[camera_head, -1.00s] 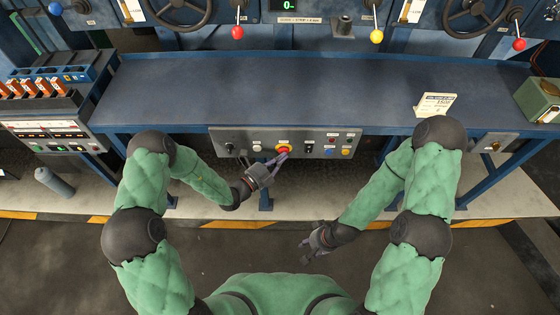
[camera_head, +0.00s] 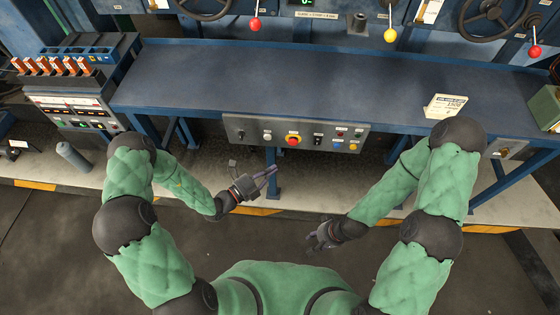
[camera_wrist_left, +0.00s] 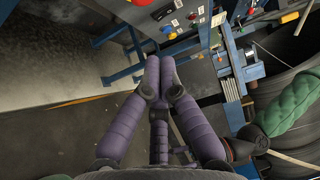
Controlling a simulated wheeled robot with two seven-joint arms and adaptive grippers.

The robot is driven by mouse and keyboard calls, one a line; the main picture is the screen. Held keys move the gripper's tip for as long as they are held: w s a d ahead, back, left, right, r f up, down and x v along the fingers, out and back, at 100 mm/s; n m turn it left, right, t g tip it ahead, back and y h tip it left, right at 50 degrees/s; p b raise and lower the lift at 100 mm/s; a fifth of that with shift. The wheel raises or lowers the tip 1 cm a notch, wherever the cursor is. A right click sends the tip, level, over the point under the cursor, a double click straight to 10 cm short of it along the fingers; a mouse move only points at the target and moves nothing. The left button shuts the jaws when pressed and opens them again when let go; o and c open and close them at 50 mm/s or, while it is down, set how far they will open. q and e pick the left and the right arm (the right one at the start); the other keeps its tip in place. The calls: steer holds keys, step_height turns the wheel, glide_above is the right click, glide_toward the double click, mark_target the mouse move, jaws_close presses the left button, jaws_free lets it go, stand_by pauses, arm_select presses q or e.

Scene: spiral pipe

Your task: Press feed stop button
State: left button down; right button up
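The panel shows there at the top (camera_wrist_left: 185,20), partly cut off. My right gripper (camera_head: 311,242) hangs lower, away from the panel; its fingers are too small to judge.
The blue bench top (camera_head: 300,85) holds a small sign (camera_head: 445,106). A grey cylinder (camera_head: 73,156) stands at left.

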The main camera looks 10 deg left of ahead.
arm_select(q)
steer(key=shift+v, duration=0.8)
steer(key=s+d+f+m+g+h, duration=0.1)
steer(key=s+d+f+m+g, duration=0.1)
steer(key=s+d+m+g, duration=0.35)
steer(key=s+d+f+m+g+h, duration=0.1)
steer(key=s+d+f+m+g, duration=0.15)
steer(key=s+m+g, duration=0.5)
steer(key=s+a+f+m+g+y, duration=0.1)
steer(key=s+f+m+g+y, duration=0.15)
steer(key=s+m, duration=0.3)
steer(key=s+a+f+m+g+y, duration=0.1)
steer(key=s+a+m+g+y, duration=0.15)
steer(key=s+m, duration=0.3)
steer(key=w+a+f+m+t+y, duration=0.1)
steer(key=a+f+m+t+y, duration=0.35)
steer(key=m, duration=0.85)
steer(key=w+m, duration=0.1)
steer(key=m, duration=0.1)
steer(key=w+m+y, duration=0.1)
steer(key=w, duration=0.1)
steer(key=w+m+t, duration=0.1)
steer(key=w+m, duration=0.1)
steer(key=shift+w+a+r+m, duration=0.1)
steer(key=shift+a+r+m, duration=0.05)
steer(key=shift+r+m, duration=0.2)
